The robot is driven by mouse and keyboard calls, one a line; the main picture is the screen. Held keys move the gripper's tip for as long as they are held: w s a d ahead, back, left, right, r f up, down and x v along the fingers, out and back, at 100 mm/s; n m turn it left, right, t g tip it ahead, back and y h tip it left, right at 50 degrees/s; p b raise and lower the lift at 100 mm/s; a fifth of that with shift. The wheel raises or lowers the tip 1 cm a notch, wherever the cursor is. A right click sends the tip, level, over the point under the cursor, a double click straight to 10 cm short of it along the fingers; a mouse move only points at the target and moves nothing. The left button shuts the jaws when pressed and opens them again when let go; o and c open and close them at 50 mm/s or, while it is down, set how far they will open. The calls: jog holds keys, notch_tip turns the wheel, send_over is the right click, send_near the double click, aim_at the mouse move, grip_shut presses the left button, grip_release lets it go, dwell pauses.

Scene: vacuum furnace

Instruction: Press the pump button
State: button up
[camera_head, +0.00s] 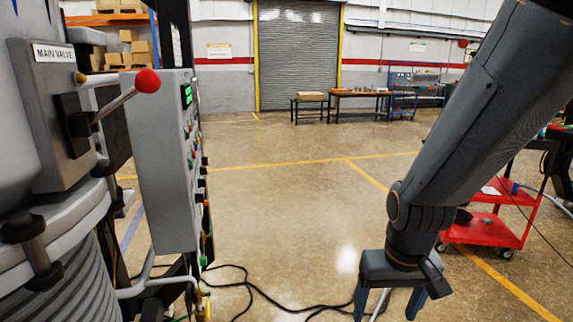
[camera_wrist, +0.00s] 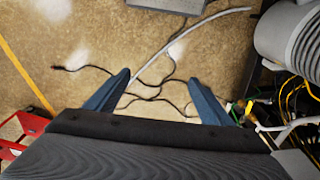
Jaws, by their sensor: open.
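A grey control panel box (camera_head: 165,165) stands at the left in the head view, seen nearly edge-on. Its right face carries a green-lit display (camera_head: 186,96) and a column of small coloured buttons and knobs (camera_head: 192,150). I cannot tell which one is the pump button, as labels are not readable. My gripper (camera_head: 388,304) hangs at the lower right, pointing down, well apart from the panel.
A main valve lever with a red ball (camera_head: 147,81) juts out left of the panel. Black cables (camera_head: 260,290) lie on the floor below. A red cart (camera_head: 485,230) stands at the right.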

grip_shut()
dwell(1.4)
